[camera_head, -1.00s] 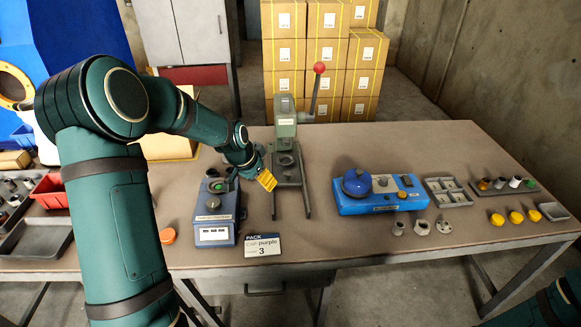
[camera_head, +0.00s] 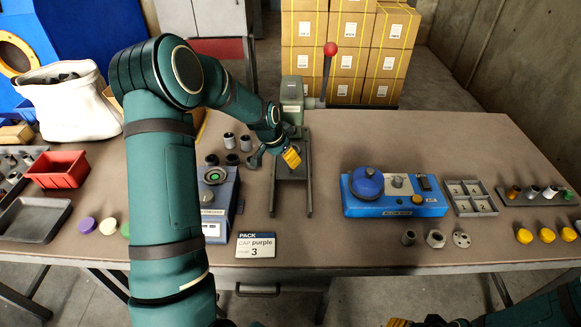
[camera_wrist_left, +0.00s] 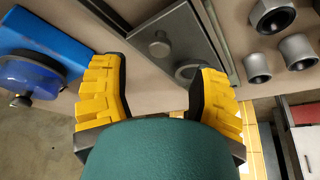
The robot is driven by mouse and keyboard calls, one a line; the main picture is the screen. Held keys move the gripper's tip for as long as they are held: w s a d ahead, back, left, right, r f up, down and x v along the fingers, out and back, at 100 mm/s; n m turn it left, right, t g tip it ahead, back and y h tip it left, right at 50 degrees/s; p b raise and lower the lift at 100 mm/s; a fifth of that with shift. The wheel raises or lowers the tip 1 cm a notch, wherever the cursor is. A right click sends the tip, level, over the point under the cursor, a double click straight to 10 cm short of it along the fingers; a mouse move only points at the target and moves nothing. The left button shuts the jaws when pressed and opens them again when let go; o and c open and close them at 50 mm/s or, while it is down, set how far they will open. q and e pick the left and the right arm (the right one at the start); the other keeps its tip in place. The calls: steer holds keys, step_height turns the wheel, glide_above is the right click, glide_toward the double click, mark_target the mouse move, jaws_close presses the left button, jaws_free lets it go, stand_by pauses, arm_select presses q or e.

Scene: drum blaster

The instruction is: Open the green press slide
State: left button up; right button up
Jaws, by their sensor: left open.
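The green press (camera_head: 292,92) stands at the back middle of the table, with a red-knobbed lever on its right. Its grey base (camera_head: 290,190) reaches toward the front edge. In the left wrist view a grey plate (camera_wrist_left: 180,28) with a round knob (camera_wrist_left: 160,47) and a ring (camera_wrist_left: 187,71) lies just beyond my fingers; I cannot tell which part is the slide. My left gripper (camera_head: 291,157) is open over the press base and hides part of it. The left wrist view shows its yellow fingers apart and empty (camera_wrist_left: 160,97). My right gripper (camera_head: 405,323) barely shows at the bottom edge.
A blue-grey box (camera_head: 222,195) with a green button stands left of the press. A blue device (camera_head: 395,200) with a round blue knob stands right. Dark cups (camera_head: 231,159) sit close behind the box. A pack card (camera_head: 256,245) lies in front.

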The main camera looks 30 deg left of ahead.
arm_select(q)
steer(key=x, duration=0.6)
steer(key=shift+w+b, duration=0.1)
steer(key=shift+b, duration=0.3)
jaws_close()
